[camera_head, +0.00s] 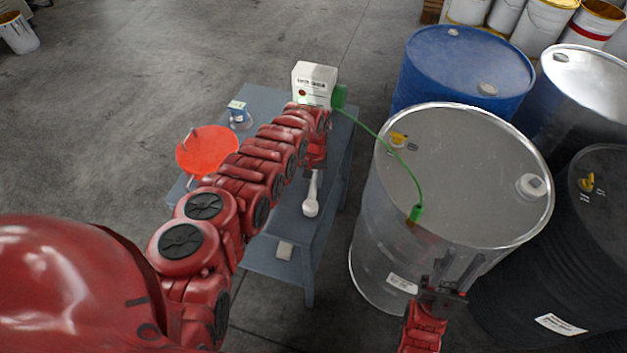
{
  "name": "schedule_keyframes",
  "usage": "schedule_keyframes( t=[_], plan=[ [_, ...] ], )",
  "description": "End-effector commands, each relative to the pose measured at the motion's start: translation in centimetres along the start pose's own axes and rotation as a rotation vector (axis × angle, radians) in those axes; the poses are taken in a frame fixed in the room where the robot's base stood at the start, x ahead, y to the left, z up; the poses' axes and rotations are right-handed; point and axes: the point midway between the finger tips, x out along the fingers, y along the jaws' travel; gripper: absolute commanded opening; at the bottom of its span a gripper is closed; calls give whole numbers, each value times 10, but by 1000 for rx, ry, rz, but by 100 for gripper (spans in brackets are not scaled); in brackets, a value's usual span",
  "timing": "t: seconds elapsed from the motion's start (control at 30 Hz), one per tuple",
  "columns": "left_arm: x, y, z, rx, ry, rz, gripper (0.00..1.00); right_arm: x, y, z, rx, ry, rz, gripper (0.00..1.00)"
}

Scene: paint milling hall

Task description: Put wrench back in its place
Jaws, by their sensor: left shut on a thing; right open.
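My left gripper (316,163) is over the right part of the blue-grey table (268,222), at the end of my red arm. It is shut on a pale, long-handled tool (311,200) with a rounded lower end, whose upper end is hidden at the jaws. I cannot tell from its shape whether this is the wrench, and no other wrench is clear in view. My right gripper (453,273) is open and empty, low in front of the grey metal drum (460,180).
A white box (314,82), a small jar (240,117) and a red round thing (205,153) are at the table. A green cable (385,147) runs to a clamp (415,214) on the drum. Blue (465,70) and black (608,210) drums crowd the right.

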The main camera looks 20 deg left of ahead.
Motion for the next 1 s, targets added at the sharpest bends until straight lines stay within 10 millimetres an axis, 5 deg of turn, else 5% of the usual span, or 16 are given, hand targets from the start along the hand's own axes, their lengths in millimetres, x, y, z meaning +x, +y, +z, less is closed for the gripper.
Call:
schedule_keyframes(
  t=[1.0],
  plan=[
    [-15, 0, 1, 0, 1, 0, 0, 16, 1, -3, 0, 0, 0, 41]
  ],
)
